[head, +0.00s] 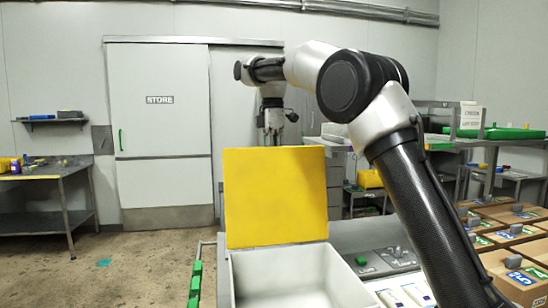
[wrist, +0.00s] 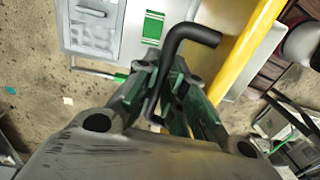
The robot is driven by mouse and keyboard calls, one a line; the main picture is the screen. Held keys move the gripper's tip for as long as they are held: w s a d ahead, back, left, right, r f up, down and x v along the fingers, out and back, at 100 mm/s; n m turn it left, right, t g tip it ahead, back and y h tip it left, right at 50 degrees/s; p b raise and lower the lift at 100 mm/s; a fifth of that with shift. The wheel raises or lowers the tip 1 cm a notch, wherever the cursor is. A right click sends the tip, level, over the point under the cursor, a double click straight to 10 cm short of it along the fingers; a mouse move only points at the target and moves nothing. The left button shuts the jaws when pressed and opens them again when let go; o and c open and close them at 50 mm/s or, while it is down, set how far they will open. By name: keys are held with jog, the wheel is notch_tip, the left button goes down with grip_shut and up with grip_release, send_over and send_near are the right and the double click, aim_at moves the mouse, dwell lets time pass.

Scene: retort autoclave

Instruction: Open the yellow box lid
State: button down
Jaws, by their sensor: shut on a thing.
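The yellow lid (head: 276,197) stands about upright at the far side of the pale box (head: 295,275), whose open top faces up in the head view. In the wrist view the lid (wrist: 247,45) shows nearly edge-on as a slanting yellow band. A black bent handle (wrist: 192,33) lies between the green-padded fingers of my gripper (wrist: 172,75), which is shut on it. In the head view my gripper is above and behind the lid's top edge, and its fingertips and the handle are not clear there.
Cartons (head: 515,275) lie at the right, beyond my arm. A metal workbench (head: 45,185) stands at the left, and a sliding door marked STORE (head: 158,135) is at the back. The floor (head: 130,270) left of the box is mostly clear.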

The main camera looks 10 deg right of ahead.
jog(key=shift+w+a+r, duration=0.1)
jog(key=shift+w, duration=0.1)
jog(key=c, duration=1.5)
grip_release()
jog(key=shift+w, duration=0.1)
notch_tip(320, 180, up, 7)
jog(key=shift+w+r, duration=0.15)
